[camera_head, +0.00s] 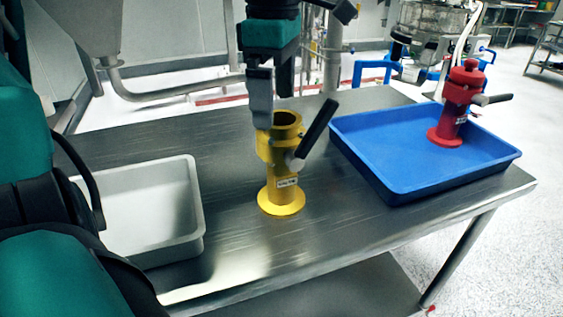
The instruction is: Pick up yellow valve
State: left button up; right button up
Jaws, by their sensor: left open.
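The yellow valve (281,190) stands upright on the metal table, near its middle. It has a round base flange, an open top and a dark handle (318,130) slanting up to the right. My left gripper (272,105) points down from above, right at the valve's top. It is open, with one grey finger on the left side of the valve's upper part and the other finger behind, partly hidden. I cannot tell whether a finger touches the valve. My right gripper does not show.
A blue tray (385,178) on the table's right holds a red valve (452,112) standing upright. A white-grey bin (196,205) sits on the left of the metal table (250,262). Bare table lies between the bin and the yellow valve. Pipes and machinery stand behind.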

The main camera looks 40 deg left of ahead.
aim_at(279, 118)
pick_arm(q)
jog(key=f, duration=0.7)
jog(key=shift+w+d+f+b, duration=0.15)
jog(key=shift+w+f+b, duration=0.05)
jog(key=shift+b, duration=0.2)
jog(key=shift+c, duration=0.3)
jog(key=shift+r, duration=0.1)
jog(key=c, duration=1.8)
